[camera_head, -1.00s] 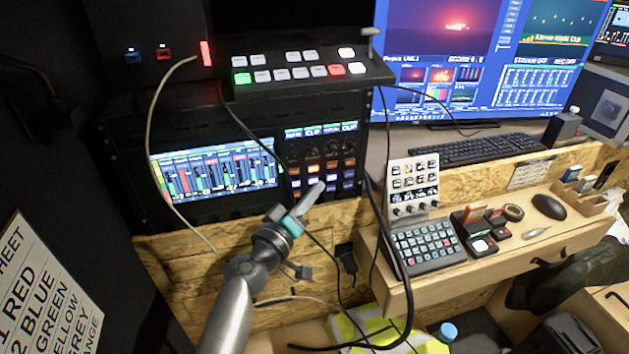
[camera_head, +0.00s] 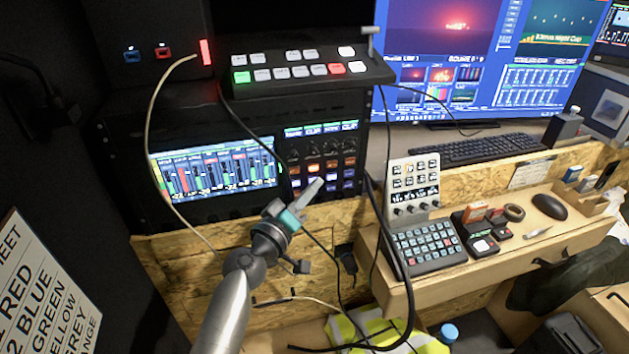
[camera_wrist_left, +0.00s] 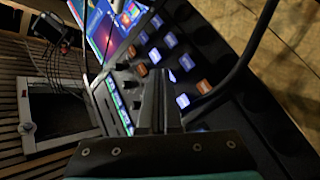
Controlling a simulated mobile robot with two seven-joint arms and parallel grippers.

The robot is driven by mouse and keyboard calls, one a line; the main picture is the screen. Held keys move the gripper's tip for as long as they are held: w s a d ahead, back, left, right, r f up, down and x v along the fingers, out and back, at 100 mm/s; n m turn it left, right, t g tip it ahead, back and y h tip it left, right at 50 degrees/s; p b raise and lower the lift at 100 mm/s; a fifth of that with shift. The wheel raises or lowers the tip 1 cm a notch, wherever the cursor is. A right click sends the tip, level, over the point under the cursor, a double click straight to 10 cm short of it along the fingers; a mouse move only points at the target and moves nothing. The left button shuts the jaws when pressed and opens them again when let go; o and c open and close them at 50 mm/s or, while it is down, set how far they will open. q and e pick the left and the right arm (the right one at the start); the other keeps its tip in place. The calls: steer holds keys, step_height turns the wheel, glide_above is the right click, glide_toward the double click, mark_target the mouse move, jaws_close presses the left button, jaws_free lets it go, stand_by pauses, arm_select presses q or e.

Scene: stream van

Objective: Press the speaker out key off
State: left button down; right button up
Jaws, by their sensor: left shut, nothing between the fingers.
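The key panel (camera_head: 322,152) is the right part of the rack unit, with small screens on top, a row of knobs and rows of lit orange, blue and white keys. Key labels are too small to read, so I cannot tell which is the speaker out key. My left gripper (camera_head: 317,184) is shut and empty, its tips in front of the lower key rows and hiding some keys. In the left wrist view the shut fingers (camera_wrist_left: 159,88) point at the panel, beside the lit keys (camera_wrist_left: 175,75). Contact with a key cannot be told. My right gripper is not in view.
A switcher (camera_head: 300,70) with lit buttons sits above the rack unit. Cables, including a pale one (camera_head: 150,120), hang in front of the rack. A wooden desk (camera_head: 440,285) with a keypad (camera_head: 428,246) stands to the right.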

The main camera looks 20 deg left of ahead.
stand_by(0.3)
arm_select(q)
steer(key=shift+s+d, duration=0.35)
steer(key=shift+s, duration=0.2)
steer(key=shift+s+d+p, duration=0.1)
steer(key=shift+s+d, duration=0.45)
steer(key=shift+s, duration=0.3)
steer(key=shift+s+d+p, duration=0.1)
steer(key=shift+s+d, duration=0.45)
steer(key=shift+s, duration=0.25)
steer(key=shift+s+d+p, duration=0.1)
steer(key=shift+s+d, duration=0.45)
steer(key=shift+s, duration=0.3)
